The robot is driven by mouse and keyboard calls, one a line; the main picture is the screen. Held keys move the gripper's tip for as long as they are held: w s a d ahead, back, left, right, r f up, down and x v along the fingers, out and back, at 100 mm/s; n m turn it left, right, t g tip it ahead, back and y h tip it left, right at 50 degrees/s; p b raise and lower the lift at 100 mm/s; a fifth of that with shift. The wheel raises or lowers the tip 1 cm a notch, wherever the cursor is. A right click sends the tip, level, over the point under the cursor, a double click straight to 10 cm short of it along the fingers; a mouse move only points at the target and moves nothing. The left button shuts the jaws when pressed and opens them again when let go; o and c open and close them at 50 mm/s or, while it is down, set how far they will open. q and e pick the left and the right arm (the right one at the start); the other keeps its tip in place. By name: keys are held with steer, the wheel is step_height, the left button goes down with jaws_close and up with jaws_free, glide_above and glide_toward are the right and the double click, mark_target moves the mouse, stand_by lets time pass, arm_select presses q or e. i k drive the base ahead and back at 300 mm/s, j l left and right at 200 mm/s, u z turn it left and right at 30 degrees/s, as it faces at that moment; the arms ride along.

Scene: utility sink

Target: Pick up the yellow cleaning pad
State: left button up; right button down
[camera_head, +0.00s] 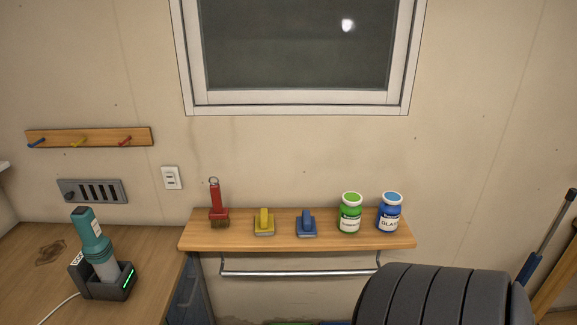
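The yellow cleaning pad (264,222) has a raised yellow handle and a flat base. It sits on the wooden shelf (335,239) below the window, between a red brush (218,206) on its left and a blue cleaning pad (306,224) on its right. Nothing covers it. Neither of my grippers shows in the head view. A dark ribbed rounded form (440,296) fills the lower right; I cannot tell what it is.
A green-lidded jar (350,213) and a blue-lidded jar (390,212) stand on the shelf's right part. A metal bar (300,272) runs below the shelf. A teal handheld device (92,240) stands in its dock on the left counter (150,258). Wall hooks (88,137) hang above.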

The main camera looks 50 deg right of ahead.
mark_target(264, 225)
steer(key=z, duration=1.65)
